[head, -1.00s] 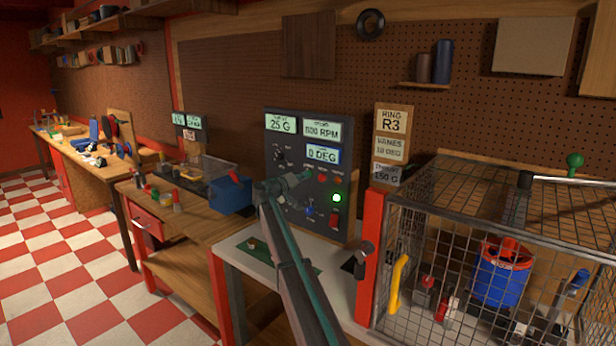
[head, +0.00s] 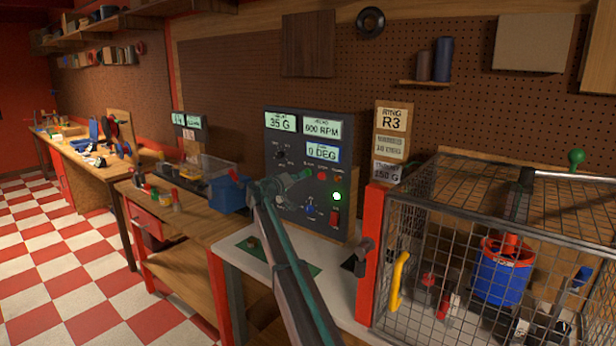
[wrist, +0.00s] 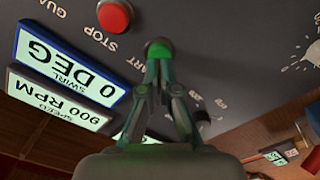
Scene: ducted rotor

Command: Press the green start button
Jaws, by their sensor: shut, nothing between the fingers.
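The green start button (wrist: 159,47) is on the dark control panel (wrist: 215,50), beside the word START, partly covered by my fingertips in the wrist view. My gripper (wrist: 158,68) is shut and empty, with its tips right at the button. They look to be touching it, but I cannot tell how far it is pushed in. In the head view my gripper (head: 302,176) points at the middle of the panel (head: 272,135) and hides the button area.
A red stop button (wrist: 115,14) sits close to the green one. Lit displays (head: 322,126) fill the panel top. A wire cage (head: 470,225) with a blue-red rotor (head: 502,275) stands right.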

